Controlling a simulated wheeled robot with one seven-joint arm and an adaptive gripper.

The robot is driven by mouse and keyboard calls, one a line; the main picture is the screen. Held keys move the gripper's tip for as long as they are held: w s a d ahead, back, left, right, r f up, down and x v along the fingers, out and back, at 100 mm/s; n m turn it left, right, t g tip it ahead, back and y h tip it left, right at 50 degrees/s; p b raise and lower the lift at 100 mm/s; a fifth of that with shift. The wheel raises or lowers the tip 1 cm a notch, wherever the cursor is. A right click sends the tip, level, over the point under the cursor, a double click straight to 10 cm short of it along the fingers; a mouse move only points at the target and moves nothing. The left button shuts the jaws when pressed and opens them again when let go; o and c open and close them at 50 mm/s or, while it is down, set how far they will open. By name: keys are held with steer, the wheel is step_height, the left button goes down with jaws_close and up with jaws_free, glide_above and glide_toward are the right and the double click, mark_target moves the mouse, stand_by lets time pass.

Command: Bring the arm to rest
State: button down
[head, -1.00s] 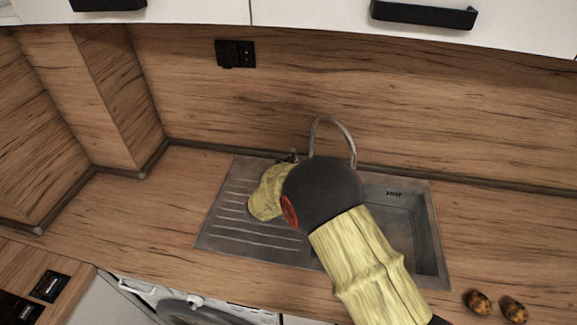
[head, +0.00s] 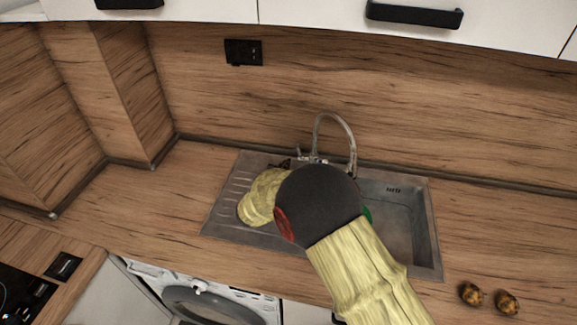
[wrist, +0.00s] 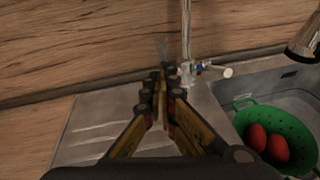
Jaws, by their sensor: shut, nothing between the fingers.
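My gripper (wrist: 163,78) shows in the wrist view with its fingers closed together and nothing between them. It is over the ribbed drainboard of the sink (wrist: 88,135), in front of the tap (wrist: 186,45). In the head view my yellow and dark grey arm reaches over the sink (head: 222,222) and hides most of my gripper. The fingers appear clear of the tap, but the exact gap cannot be told.
A green colander (wrist: 242,126) with two red, rounded items (wrist: 277,148) stands in the basin. Two brown potatoes (head: 471,293) (head: 507,302) lie on the counter at right. A wooden splashback (head: 440,125) stands behind. The left counter is clear.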

steer(key=shift+s+a+r, duration=0.15)
steer(key=shift+s, duration=0.35)
